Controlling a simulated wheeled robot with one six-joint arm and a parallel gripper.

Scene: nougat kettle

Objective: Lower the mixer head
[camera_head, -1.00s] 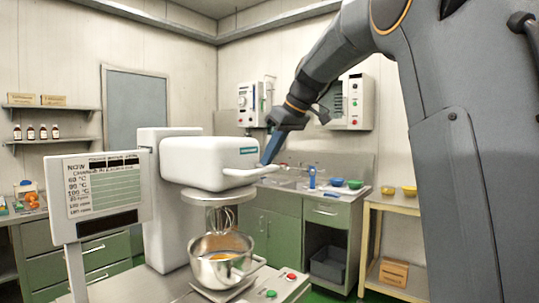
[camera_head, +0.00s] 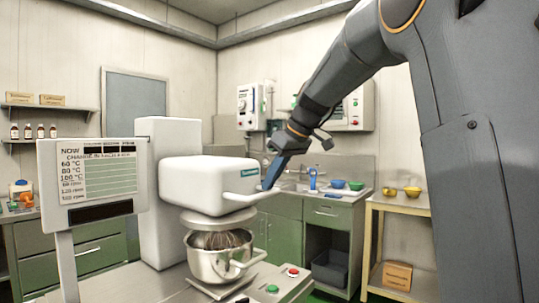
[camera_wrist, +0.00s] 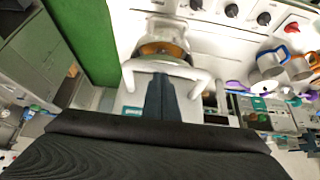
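The white mixer head (camera_head: 205,177) is low over the steel bowl (camera_head: 213,264), and its whisk (camera_head: 222,240) reaches into the bowl. Its white handle (camera_head: 243,198) sticks out at the front right. My gripper (camera_head: 269,183) points down at the handle's right end. In the wrist view, the handle (camera_wrist: 190,72) runs across the picture, and the dark fingers (camera_wrist: 159,78) lie close together with their tips against it. The fingers look shut, with no handle bar visible between them.
A sign board (camera_head: 92,183) stands left of the mixer. A red button (camera_head: 293,272) and a green button (camera_head: 272,288) sit on the base at the front right. A sink counter (camera_head: 325,199) and a wooden shelf stand (camera_head: 401,204) are behind.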

